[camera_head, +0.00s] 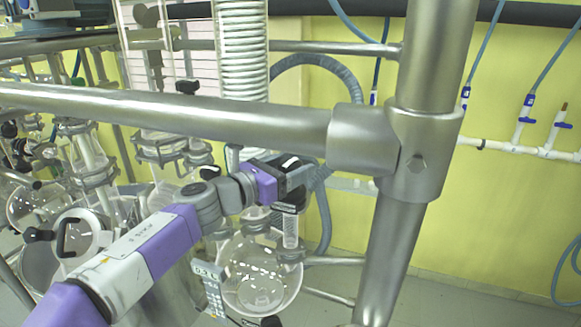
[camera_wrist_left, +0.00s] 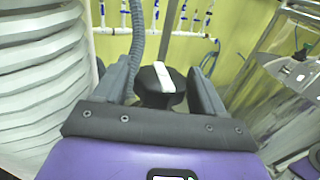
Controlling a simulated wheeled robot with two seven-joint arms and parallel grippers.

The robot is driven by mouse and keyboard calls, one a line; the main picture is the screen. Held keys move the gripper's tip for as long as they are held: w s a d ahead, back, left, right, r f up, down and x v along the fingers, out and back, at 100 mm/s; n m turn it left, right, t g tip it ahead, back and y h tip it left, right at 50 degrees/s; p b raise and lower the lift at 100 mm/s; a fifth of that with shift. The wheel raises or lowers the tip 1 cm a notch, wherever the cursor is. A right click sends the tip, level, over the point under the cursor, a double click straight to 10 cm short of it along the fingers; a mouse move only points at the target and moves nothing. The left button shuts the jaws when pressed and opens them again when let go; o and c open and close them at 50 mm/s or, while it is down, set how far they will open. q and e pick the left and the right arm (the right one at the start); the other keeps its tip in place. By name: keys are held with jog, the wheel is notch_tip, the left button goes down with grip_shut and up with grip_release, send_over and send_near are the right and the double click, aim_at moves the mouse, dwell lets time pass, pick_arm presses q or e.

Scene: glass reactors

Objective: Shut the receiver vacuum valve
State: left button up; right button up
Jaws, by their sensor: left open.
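My left arm reaches in from the lower left in the head view, and its gripper (camera_head: 292,176) is up at the glass column, behind the thick steel rail. In the left wrist view the gripper (camera_wrist_left: 160,92) is open. A black valve handle with a white stripe (camera_wrist_left: 158,78), which seems to be the receiver vacuum valve, stands between the two fingers; I cannot tell whether they touch it. In the head view the gripper hides most of the valve. The round glass receiver (camera_head: 258,285) hangs below the gripper. My right gripper is not in view.
A steel rail (camera_head: 180,112) and a thick upright post (camera_head: 432,60) stand in front of the arm. A white ribbed coil column (camera_wrist_left: 40,75) is close on the gripper's left. A grey corrugated hose (camera_head: 320,62) runs behind. Blue-handled wall taps (camera_head: 522,118) are at right.

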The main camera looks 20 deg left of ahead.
pick_arm(q)
jog(key=shift+f+n+t+y+b, duration=0.1)
jog(key=shift+n+t+y+b, duration=0.4)
jog(key=shift+y, duration=0.4)
jog(key=n+y+b, duration=0.2)
jog(key=n+y, duration=0.1)
jog(key=y, duration=0.2)
jog(key=shift+d+n+y, duration=0.1)
jog(key=shift+n+y, duration=0.2)
jog(key=shift+n, duration=0.1)
jog(key=n+y+b, duration=0.1)
jog(key=n+y, duration=0.1)
jog(key=y, duration=0.1)
jog(key=shift+n+g+y, duration=0.3)
jog(key=shift+n+y, duration=0.4)
jog(key=shift+y, duration=0.4)
